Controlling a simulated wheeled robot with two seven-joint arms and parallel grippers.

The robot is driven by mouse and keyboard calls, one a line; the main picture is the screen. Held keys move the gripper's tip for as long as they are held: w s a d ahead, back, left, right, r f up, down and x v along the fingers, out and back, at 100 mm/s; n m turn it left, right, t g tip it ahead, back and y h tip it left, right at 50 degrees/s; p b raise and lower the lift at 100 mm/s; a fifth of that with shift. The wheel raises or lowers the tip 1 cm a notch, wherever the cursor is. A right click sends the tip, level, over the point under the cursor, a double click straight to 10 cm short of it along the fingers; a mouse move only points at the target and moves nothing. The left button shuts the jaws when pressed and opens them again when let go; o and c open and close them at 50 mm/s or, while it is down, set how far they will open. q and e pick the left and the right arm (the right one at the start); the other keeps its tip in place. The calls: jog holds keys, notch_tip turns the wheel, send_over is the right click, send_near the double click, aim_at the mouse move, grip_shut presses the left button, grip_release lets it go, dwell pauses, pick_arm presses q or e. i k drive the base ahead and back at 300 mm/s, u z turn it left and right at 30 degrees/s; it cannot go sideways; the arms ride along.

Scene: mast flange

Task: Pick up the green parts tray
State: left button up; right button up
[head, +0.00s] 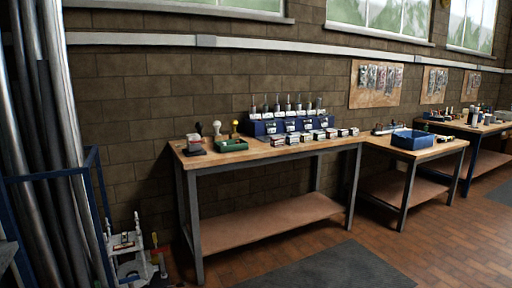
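The green parts tray (232,147) is small and sits on the wooden top of the nearest workbench (208,160), near its left end and front edge. Something dark and red shows inside it, too small to make out. Neither of my grippers shows in the head view, and nothing is touching the tray.
A dark box with a red top (194,144) stands left of the tray. A bulb-like white item and a yellow-topped item stand behind it. A blue tool rack (258,127) and a row of small boxes are to its right. Metal pipes (58,120) stand far left.

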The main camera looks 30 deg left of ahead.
aim_at(231, 146)
jog(key=u, duration=0.1)
jog(key=i, duration=2.3)
jog(key=u, duration=1.25)
jog(key=i, duration=1.35)
jog(key=u, duration=1.5)
jog(key=i, duration=0.25)
jog(key=u, duration=0.05)
